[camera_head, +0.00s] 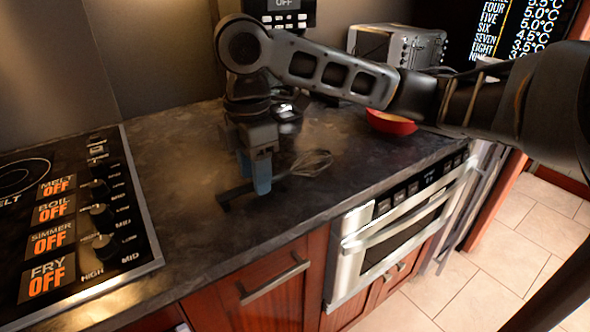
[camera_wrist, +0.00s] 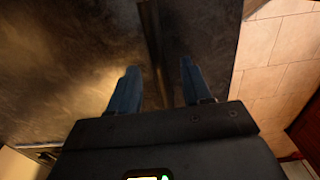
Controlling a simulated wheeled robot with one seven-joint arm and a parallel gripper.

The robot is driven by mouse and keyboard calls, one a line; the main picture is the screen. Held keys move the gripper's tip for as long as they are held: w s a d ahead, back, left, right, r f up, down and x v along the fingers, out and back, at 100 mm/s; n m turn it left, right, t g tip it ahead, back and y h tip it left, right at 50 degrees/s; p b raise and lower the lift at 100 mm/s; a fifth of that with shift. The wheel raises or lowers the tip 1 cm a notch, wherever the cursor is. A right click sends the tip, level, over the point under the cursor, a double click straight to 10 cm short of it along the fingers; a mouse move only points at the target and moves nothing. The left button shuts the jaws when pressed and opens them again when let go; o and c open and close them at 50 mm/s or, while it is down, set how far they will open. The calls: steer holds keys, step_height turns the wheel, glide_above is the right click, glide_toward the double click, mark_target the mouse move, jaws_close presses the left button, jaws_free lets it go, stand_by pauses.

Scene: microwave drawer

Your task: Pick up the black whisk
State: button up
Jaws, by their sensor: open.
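The black whisk lies on the dark countertop, its wire head (camera_head: 312,163) to the right of my gripper and its dark handle (camera_head: 236,194) running out to the left. My gripper (camera_head: 260,184) points down over the handle with its blue fingers open. In the wrist view the handle (camera_wrist: 153,45) passes between the two open fingertips (camera_wrist: 160,80). The fingers do not appear closed on it. Part of the handle is hidden behind the fingers in the head view. I cannot tell the exact height of the fingertips above the counter.
A stove (camera_head: 75,215) with knobs is at left. A red bowl (camera_head: 390,122) and a toaster (camera_head: 397,45) stand farther back on the counter (camera_head: 175,190). A microwave drawer (camera_head: 400,225) is set below the front edge, right of a wooden cabinet door (camera_head: 255,290). Counter between stove and gripper is clear.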

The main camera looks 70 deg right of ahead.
steer(key=shift+f, duration=0.4)
steer(key=shift+c, duration=0.2)
jaws_close()
